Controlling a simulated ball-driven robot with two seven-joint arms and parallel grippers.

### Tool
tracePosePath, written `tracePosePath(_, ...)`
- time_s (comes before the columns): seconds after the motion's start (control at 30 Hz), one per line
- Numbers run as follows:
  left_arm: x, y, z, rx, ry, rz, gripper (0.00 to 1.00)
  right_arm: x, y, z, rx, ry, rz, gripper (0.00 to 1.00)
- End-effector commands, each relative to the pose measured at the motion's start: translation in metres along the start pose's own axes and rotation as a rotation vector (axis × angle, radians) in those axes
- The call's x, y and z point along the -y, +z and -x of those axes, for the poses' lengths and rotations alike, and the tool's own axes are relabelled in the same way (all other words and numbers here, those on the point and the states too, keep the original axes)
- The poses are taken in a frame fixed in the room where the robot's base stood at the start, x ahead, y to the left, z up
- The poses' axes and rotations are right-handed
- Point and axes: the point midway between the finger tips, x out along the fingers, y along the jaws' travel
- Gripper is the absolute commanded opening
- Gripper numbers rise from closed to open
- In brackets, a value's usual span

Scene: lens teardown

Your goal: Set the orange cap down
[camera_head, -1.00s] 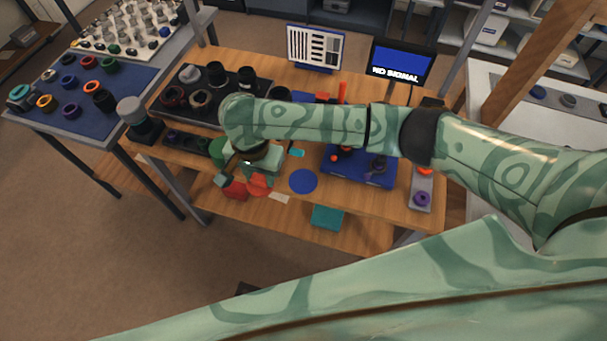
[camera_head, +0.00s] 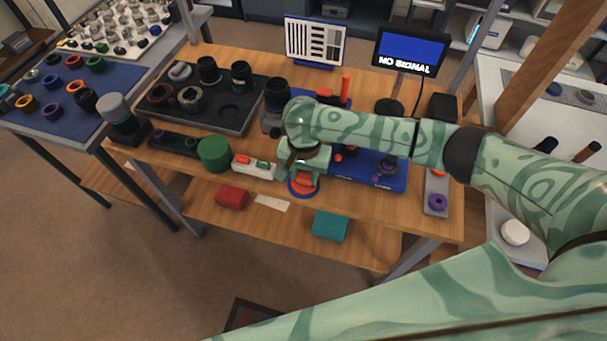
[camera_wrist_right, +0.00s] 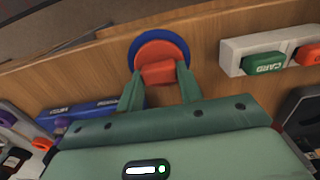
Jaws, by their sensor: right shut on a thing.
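The orange cap (camera_head: 304,184) is a round orange-red disc with a raised block grip. My right gripper (camera_head: 305,174) is shut on that grip at the front of the wooden bench. In the right wrist view the two green fingers of the gripper (camera_wrist_right: 158,80) flank the block, and the cap (camera_wrist_right: 160,50) lies within the outline of a round blue disc (camera_wrist_right: 135,50). A blue rim shows around the cap. I cannot tell whether the cap touches the blue disc or hovers just above it. My left gripper is not in view.
A white holder (camera_head: 252,168) with green and orange blocks and a green cylinder (camera_head: 214,154) stand left of the gripper. A blue tray (camera_head: 398,180) stands close on the right. The bench's front edge is near. A black tray (camera_head: 245,125) is behind left.

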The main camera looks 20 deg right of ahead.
Motion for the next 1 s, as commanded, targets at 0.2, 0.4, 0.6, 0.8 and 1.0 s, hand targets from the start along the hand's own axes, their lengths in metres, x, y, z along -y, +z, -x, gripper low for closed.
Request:
tracePosePath(0.2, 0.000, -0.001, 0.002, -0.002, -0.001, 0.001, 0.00, 0.000, 0.000, 0.002, -0.001, -0.001, 0.000, 0.09)
tracePosePath(0.4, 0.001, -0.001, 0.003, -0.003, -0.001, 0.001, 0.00, 0.000, 0.000, -0.001, -0.002, -0.001, 0.000, 0.58)
tracePosePath(0.6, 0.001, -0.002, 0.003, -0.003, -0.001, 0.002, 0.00, 0.000, 0.000, -0.001, -0.001, -0.001, 0.000, 0.58)
tracePosePath(0.8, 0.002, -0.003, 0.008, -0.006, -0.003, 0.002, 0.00, 0.001, 0.000, 0.013, -0.003, -0.003, -0.001, 0.58)
tracePosePath(1.0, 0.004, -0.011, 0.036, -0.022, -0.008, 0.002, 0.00, 0.001, -0.001, 0.062, -0.005, -0.004, 0.000, 0.58)
